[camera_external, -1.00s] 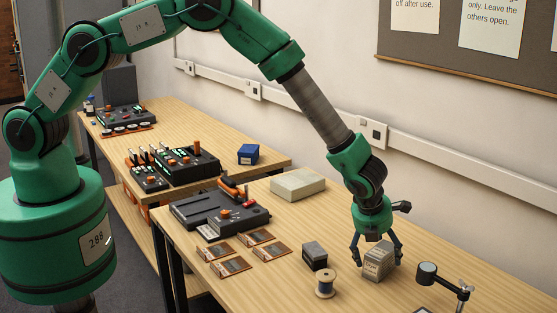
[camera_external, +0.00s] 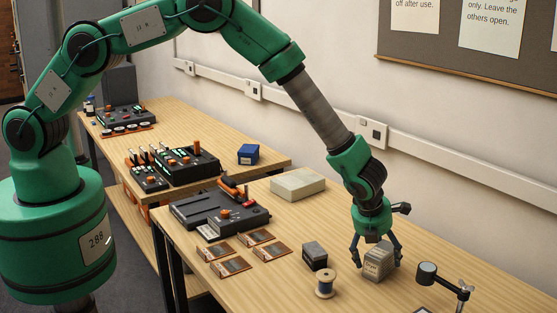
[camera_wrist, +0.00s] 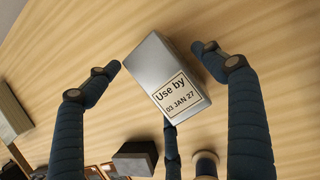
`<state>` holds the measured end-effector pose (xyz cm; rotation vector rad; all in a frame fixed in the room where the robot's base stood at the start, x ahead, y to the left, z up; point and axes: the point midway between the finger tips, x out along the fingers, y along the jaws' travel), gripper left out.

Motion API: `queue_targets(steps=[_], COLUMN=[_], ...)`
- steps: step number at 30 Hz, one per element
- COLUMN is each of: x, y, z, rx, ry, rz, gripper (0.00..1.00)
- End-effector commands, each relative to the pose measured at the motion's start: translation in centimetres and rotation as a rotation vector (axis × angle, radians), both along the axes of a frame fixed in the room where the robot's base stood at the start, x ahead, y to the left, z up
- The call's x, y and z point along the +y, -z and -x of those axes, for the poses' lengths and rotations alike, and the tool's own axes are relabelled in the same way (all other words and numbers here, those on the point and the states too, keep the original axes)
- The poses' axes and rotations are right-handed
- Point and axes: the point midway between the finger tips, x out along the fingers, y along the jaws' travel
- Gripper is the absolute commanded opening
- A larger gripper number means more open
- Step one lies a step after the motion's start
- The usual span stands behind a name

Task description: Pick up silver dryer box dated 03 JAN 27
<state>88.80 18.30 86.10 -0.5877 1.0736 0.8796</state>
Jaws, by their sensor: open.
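The silver dryer box (camera_external: 378,264) stands on the near wooden table. In the wrist view the silver box (camera_wrist: 158,68) carries a label reading "Use by 03 JAN 27". My gripper (camera_external: 377,252) is above and around it, with its fingers spread. In the wrist view my gripper (camera_wrist: 165,80) is open, with one finger to the left of the box, one to the right and one below it in the picture. The side fingers show gaps to the box; whether the lower finger touches it I cannot tell.
A dark grey box (camera_external: 314,255) and a wire spool (camera_external: 325,283) stand just left of the silver box. A small stand with a clamp (camera_external: 445,280) is on its right. A pale flat box (camera_external: 297,184) lies farther back. The table behind the gripper is mostly clear.

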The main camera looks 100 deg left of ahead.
Motion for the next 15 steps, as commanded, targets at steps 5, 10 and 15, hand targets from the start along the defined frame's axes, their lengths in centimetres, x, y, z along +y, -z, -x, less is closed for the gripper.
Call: queue_targets(steps=[5,10,15], x=[0.0,0.0,0.0], y=[0.05,0.05,0.05], z=[0.0,0.0,0.0], rx=[0.0,0.0,0.0], ry=[0.0,0.0,0.0], rz=[0.0,0.0,0.0], gripper=[0.82,0.82,0.5])
